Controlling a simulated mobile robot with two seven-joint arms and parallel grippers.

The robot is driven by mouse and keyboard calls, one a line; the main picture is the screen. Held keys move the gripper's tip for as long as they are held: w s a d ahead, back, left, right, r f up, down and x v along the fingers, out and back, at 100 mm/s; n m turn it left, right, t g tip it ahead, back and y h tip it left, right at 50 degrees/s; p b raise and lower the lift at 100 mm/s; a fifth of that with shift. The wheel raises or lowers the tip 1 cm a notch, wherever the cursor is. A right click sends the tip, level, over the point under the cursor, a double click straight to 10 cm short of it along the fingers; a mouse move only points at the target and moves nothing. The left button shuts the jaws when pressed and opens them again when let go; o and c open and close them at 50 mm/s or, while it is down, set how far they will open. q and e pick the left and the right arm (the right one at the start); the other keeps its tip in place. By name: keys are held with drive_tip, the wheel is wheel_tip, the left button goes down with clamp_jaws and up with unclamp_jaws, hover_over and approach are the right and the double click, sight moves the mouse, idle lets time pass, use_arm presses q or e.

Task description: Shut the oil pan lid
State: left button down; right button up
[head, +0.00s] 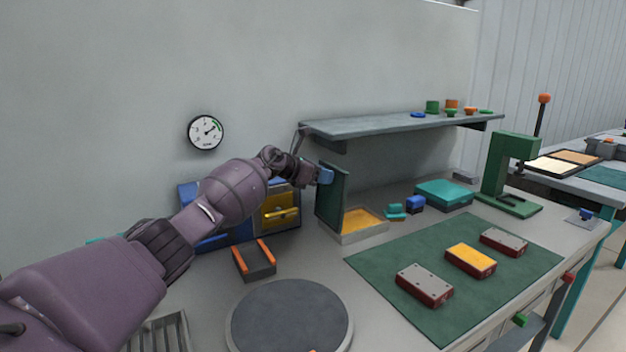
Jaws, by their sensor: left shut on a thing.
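The oil pan (376,237) is a low grey tray with an amber inside, on the bench below the wall shelf. Its dark green lid (332,200) stands about upright at the pan's left side, so the pan is open. A blue handle (326,176) is at the lid's upper part. My left gripper (318,175) reaches in from the left and is shut on the blue handle. The fingertips are small and partly hidden at the handle. My right gripper is not in view.
A shelf (400,125) overhangs behind the pan. Small teal (396,211) and blue (416,202) parts and a teal box (444,194) sit right of it. A blue cabinet (236,233) and orange-edged holder (255,261) are left. A green mat (400,263) bears several blocks.

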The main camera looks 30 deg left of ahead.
use_arm(q)
drive_tip(key=shift+w+d+f+g+b, duration=0.1)
drive_tip(key=shift+w+d+g+b, duration=0.3)
drive_tip(key=shift+w, duration=0.35)
drive_tip(key=shift+w+d+g+y, duration=0.3)
drive_tip(key=shift+w+g+y, duration=0.2)
drive_tip(key=shift+w+d+g+b, duration=0.3)
drive_tip(key=shift+w+b, duration=0.15)
drive_tip(key=shift+b, duration=0.15)
drive_tip(key=shift+w, duration=0.1)
drive_tip(key=shift+d, duration=0.1)
